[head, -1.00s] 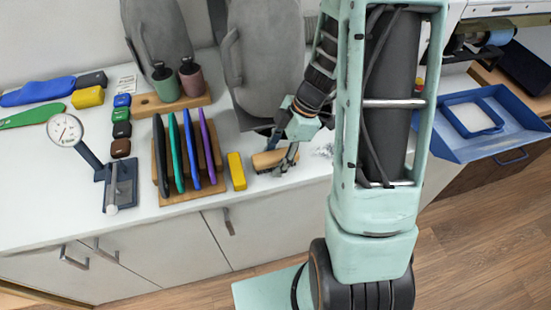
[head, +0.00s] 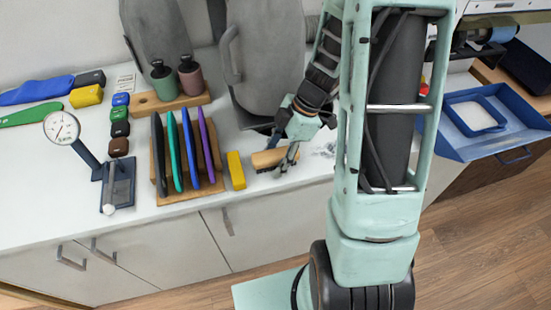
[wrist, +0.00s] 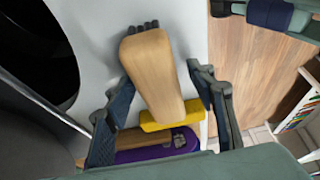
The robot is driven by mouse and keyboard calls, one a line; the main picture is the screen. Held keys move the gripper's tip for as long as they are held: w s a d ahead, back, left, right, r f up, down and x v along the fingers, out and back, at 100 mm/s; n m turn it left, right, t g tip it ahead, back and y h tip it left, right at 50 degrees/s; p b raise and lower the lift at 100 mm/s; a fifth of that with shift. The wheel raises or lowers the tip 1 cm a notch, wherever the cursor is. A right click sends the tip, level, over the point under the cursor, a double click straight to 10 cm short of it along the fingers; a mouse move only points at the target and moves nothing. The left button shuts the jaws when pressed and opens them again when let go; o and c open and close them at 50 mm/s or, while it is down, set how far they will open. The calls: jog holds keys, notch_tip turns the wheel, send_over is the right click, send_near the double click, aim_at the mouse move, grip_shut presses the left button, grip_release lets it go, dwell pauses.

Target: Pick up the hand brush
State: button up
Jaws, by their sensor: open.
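The hand brush (head: 269,158) has a light wooden back and lies on the white counter near its front edge. Dark bristle tufts show at its far end in the wrist view, where its wooden back (wrist: 153,72) runs between my fingers. My gripper (head: 283,155) is open and low over the brush, with one finger on each side of it. In the wrist view my gripper (wrist: 160,108) shows gaps between the fingers and the wood. I cannot tell whether the fingertips touch the counter.
A yellow block (head: 236,171) stands just left of the brush. Left of it is a wooden rack (head: 178,199) with several coloured upright pieces. A dial gauge (head: 62,128) stands further left. A large grey machine form (head: 265,60) rises behind the brush. A blue tray (head: 465,150) is at right.

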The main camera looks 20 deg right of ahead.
aim_at(273, 153)
jog(key=shift+c, duration=0.7)
jog(key=c, duration=1.2)
jog(key=shift+r+p, duration=0.15)
jog(key=shift+p, duration=0.25)
jog(key=shift+r+p, duration=0.35)
jog(key=shift+p, duration=0.3)
notch_tip(273, 153, up, 2)
jog(key=shift+w+r+p, duration=0.1)
jog(key=shift+w+p, duration=0.05)
jog(key=shift+p, duration=0.35)
jog(key=shift+s+d+r+p, duration=0.2)
jog(key=shift+s+d+r, duration=0.7)
jog(key=shift+s+r, duration=1.05)
jog(key=shift+s+d+r+p, duration=0.2)
jog(key=shift+s+d+r, duration=0.7)
jog(key=shift+s+r, duration=1.1)
jog(key=shift+s+d+r+p, duration=0.2)
jog(key=shift+s+d+r, duration=0.85)
jog(key=shift+s, duration=1.6)
jog(key=shift+a+r, duration=0.15)
